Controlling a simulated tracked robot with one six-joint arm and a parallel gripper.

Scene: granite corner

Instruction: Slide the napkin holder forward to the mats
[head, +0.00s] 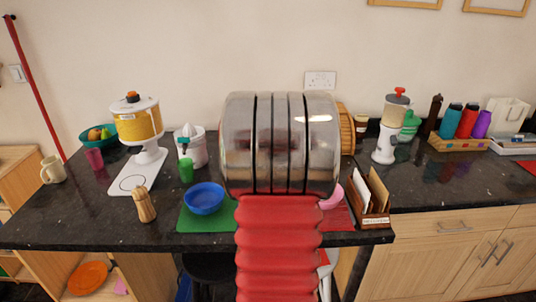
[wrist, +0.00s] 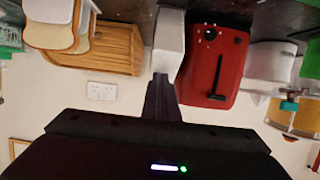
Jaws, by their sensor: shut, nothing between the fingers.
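A plain white upright block (wrist: 170,40) stands on the counter between the red toaster and the wooden bread bin in the wrist view; it looks like the napkin holder, but its details are too small to be sure. My gripper (wrist: 161,82) is shut and empty, its dark fingers overlapping the block's edge; I cannot tell whether they touch. In the head view my own arm hides the gripper and this block. The green mat (head: 190,220) and the red mat (head: 337,217) lie at the counter's front, partly covered by my arm.
The wrist picture is upside down. The red toaster (wrist: 213,65) and bread bin (wrist: 105,48) flank the block closely. A blue bowl (head: 204,197) sits on the green mat. A wooden rack with cards (head: 374,218) stands right of the red mat. A pepper mill (head: 144,205) stands left.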

